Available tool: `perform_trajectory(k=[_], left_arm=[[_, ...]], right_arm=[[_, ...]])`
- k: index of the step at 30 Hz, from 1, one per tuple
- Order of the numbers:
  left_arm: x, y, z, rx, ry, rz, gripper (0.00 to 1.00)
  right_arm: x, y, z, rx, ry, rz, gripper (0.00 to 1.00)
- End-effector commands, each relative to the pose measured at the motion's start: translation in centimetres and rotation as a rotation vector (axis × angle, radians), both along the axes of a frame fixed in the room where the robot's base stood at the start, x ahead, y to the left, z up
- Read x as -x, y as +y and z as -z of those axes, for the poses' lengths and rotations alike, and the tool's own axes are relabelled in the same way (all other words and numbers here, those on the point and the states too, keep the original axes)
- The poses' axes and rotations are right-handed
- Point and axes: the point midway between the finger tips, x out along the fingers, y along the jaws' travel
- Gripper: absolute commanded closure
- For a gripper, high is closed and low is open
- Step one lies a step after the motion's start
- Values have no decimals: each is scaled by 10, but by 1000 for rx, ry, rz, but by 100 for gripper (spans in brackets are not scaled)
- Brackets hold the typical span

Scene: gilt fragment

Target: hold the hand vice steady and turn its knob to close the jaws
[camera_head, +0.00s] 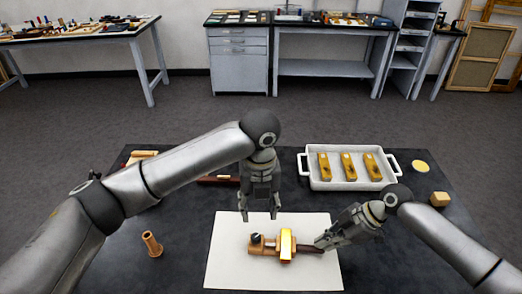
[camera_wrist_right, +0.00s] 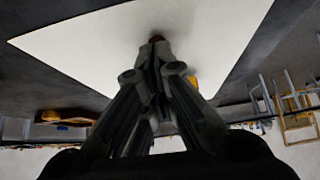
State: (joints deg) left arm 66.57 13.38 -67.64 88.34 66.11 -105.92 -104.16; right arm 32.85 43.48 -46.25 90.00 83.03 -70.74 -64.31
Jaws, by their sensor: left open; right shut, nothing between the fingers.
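The hand vice (camera_head: 262,250), a wooden-brown tool with a small black knob-like part (camera_head: 256,238) at its left end, lies on a white sheet (camera_head: 225,272). A gilt block (camera_head: 287,243) sits across its middle, and a dark bar runs right from it. I cannot tell how far its jaws are apart. My left gripper (camera_head: 258,216) points down above the vice's left part, open and empty. My right gripper (camera_head: 318,245) is shut and empty at the bar's right end, partly hiding it; contact is unclear. In the right wrist view its fingers (camera_wrist_right: 155,50) meet near a small brown tip.
A white tray (camera_head: 313,184) with 3 gilt pieces stands behind on the right. A yellow disc (camera_head: 420,167) and a wooden block (camera_head: 440,199) lie right of it. A wooden peg-like piece (camera_head: 151,245) stands left of the sheet. Wooden items lie behind my left arm.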

Motion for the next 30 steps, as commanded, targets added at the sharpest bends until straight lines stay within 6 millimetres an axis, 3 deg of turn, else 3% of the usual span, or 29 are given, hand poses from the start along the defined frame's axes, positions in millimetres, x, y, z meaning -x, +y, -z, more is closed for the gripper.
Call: perform_trajectory(k=[21, 30], left_arm=[[0, 0, 0, 0, 0, 0, 53], [0, 0, 0, 0, 0, 0, 53]], right_arm=[[-1, 0, -54, 0, -1, 0, 100], [0, 0, -60, 0, -1, 0, 100]])
